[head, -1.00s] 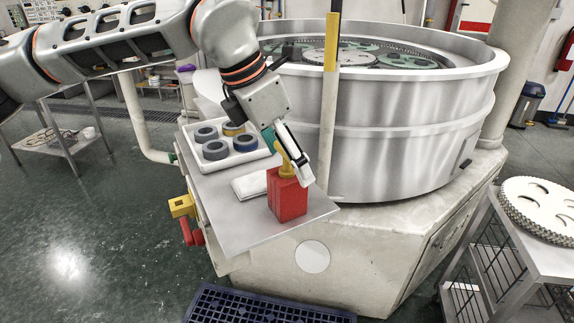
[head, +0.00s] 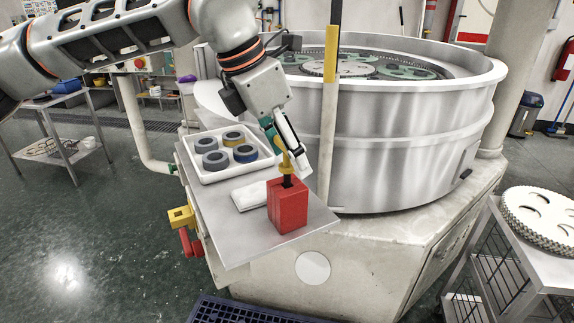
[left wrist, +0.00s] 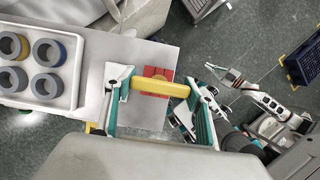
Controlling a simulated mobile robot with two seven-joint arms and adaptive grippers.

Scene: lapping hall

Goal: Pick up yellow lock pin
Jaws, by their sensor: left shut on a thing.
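The yellow lock pin (head: 282,150) stands upright over the red block (head: 288,206), its dark shank showing between its yellow part and the block's top. Whether the shank's lower end is still inside the block is hidden. My left gripper (head: 287,157) is shut on the pin's yellow handle. In the left wrist view the handle (left wrist: 160,88) lies crosswise between the two fingers, with the red block (left wrist: 156,71) beneath it. My right gripper (left wrist: 224,77) shows small in the left wrist view, away from the block; its jaws are too small to read.
The block stands on a grey metal shelf (head: 235,245) with a white cloth (head: 248,196) and a white tray (head: 205,176) of several rings. A yellow-and-grey post (head: 331,100) and the large round machine (head: 410,140) stand close to my left gripper.

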